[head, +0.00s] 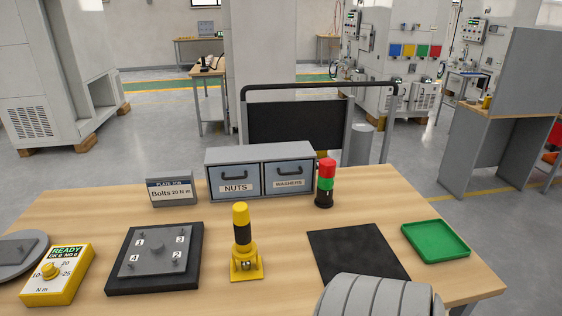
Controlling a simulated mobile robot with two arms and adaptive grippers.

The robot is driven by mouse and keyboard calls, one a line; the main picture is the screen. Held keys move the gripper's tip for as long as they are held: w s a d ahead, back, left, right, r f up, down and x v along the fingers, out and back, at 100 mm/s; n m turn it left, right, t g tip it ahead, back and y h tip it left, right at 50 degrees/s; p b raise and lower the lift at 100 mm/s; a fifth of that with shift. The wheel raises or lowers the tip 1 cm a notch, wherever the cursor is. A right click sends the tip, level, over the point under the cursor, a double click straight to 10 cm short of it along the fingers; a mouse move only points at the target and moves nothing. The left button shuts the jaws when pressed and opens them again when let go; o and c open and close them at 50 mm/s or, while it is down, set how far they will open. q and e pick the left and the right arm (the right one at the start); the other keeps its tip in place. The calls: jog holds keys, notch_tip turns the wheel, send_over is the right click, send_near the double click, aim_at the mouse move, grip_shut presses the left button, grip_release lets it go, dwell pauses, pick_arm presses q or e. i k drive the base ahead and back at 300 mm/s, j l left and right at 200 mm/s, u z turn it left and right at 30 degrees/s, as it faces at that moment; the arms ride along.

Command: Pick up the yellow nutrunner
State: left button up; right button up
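The yellow nutrunner (241,225) stands upright near the middle of the wooden table in the head view. It has a yellow top, a black band and a yellow lower part on a yellow base (236,273). I cannot tell whether the base is a separate holder. Nothing of mine touches it. Neither of my grippers shows in this view. A grey ribbed rounded part at the bottom right, probably of my own arm, covers some of the table's front and part of the black mat.
Left of the nutrunner are a dark block with a numbered grey plate (157,258) and a yellow READY box (57,275). Behind stand a NUTS and WASHERS drawer unit (262,154), a Bolts sign (172,190) and a signal light (325,184). Right are a black mat (352,250) and green tray (436,241).

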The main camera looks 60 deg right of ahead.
aim_at(242, 232)
jog(key=z, duration=1.7)
